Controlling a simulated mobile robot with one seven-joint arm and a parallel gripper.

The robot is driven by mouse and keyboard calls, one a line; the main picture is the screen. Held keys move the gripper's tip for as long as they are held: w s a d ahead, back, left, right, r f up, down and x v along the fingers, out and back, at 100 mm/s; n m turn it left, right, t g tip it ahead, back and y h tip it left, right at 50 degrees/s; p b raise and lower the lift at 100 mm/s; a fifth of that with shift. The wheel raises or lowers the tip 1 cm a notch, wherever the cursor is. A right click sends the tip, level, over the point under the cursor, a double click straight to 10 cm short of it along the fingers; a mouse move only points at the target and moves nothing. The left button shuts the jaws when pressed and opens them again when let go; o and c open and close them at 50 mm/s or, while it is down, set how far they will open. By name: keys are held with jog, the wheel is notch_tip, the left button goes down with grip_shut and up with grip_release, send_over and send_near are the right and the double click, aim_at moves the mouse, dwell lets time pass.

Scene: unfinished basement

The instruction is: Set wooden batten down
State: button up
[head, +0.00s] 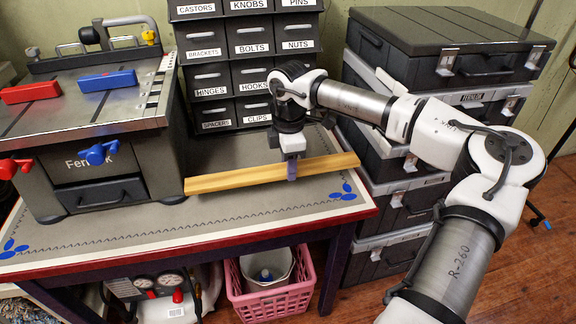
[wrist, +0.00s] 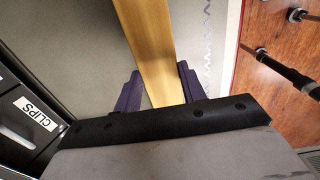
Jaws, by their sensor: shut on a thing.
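The wooden batten (head: 235,179) is a long, pale yellow-brown bar, lying roughly level across the picture over the right part of the workbench top (head: 130,226). My gripper (head: 290,171) points down and is shut on the batten, right of its middle. In the wrist view the batten (wrist: 147,35) runs between the two purple fingers (wrist: 160,88), one on each side. I cannot tell whether the batten touches the bench top or is just above it.
A grey bench machine (head: 105,180) stands left of the batten's left end. A labelled drawer cabinet (head: 250,75) stands behind. Stacked black tool cases (head: 400,190) stand right of the bench. The bench top in front of the batten is clear. A pink crate (head: 270,303) is below.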

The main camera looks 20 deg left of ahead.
jog(key=shift+w+a+f+p, duration=0.15)
jog(key=shift+f+p, duration=0.15)
jog(key=shift+f, duration=0.6)
jog(key=shift+f, duration=0.1)
jog(key=shift+f+b, duration=0.4)
jog(key=shift+b, duration=0.2)
jog(key=o, duration=1.1)
jog(key=shift+r, duration=0.1)
jog(key=shift+c, duration=0.2)
jog(key=shift+r, duration=0.1)
jog(key=shift+r+p, duration=0.3)
jog(key=shift+p, duration=0.25)
notch_tip(320, 180, up, 12)
jog(key=shift+b, duration=0.35)
